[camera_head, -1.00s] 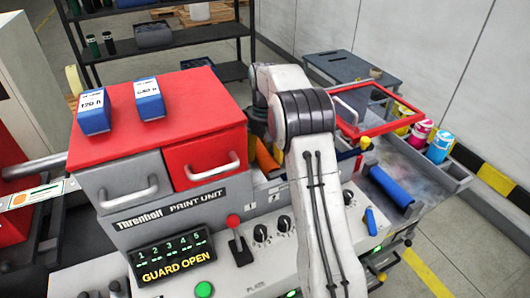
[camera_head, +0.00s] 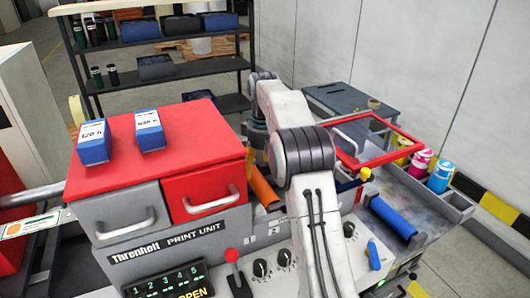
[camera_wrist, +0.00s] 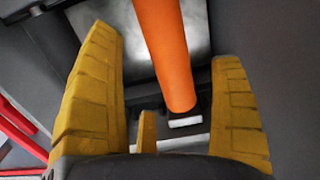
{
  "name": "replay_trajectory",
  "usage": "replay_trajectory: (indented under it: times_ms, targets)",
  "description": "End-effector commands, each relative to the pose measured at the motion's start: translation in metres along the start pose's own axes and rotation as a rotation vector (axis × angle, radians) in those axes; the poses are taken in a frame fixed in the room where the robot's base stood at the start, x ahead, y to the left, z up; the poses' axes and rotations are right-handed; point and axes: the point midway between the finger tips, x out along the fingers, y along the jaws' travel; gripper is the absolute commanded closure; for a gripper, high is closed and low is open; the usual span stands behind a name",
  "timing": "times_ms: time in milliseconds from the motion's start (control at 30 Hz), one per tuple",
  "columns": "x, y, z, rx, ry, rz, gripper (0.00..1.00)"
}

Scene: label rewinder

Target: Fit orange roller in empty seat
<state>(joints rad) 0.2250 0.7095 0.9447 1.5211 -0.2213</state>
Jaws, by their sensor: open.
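The orange roller (camera_head: 263,187) sits tilted in the opening of the print unit, just right of the red drawer. In the wrist view the orange roller (camera_wrist: 168,55) runs down between my fingers to a pale end piece. My gripper (camera_wrist: 164,48) is open, with one yellow finger on each side of the roller and a gap on the right. In the head view my arm partly hides the gripper above the roller. The empty seat cannot be made out for certain; whether the roller rests in a seat cannot be told.
A raised red guard frame (camera_head: 385,150) stands right of my arm. A blue roller (camera_head: 393,217) lies on the right side of the machine. Two blue-and-white boxes sit on the red top (camera_head: 180,160). Pink, yellow and blue containers stand at the far right.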

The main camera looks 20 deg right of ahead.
Motion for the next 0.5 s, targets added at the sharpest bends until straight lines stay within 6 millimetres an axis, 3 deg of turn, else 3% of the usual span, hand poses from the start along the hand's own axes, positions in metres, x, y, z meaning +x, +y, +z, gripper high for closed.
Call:
replay_trajectory:
  times_ms: [500]
  targets:
    - [-0.058,0.001,0.000,0.000,0.000,0.000,0.15]
